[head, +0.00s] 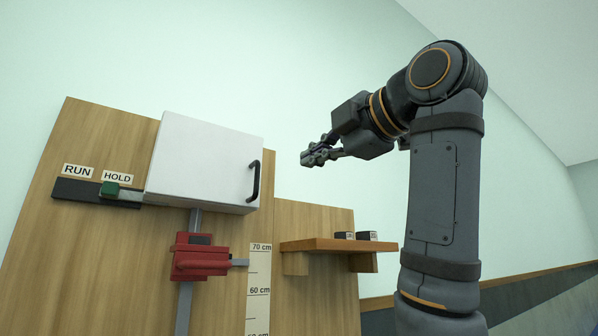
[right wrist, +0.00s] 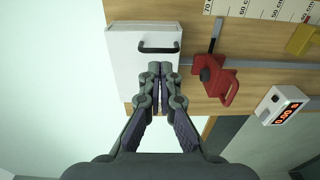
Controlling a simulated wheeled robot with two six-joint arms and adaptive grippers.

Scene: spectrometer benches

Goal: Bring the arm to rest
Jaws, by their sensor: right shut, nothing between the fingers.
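My right arm rises at the right of the head view and bends over at the top. Its gripper (head: 322,152) points left, in front of the pale wall and up and to the right of a white box. The right gripper (right wrist: 162,72) also shows in the right wrist view, with its fingers together and nothing between them. There the fingertips overlap the white box (right wrist: 125,62) in the picture, just below its black handle; whether they touch it I cannot tell. In the head view they look apart from it. My left gripper is not in view.
The white box (head: 203,165) hangs on a wooden panel (head: 85,150). Below it a red carriage (head: 200,260) sits on a grey rail beside a centimetre scale (head: 258,290). A slider marked RUN and HOLD (head: 122,196) is at left. A wooden shelf (head: 325,245) bears two small dark blocks.

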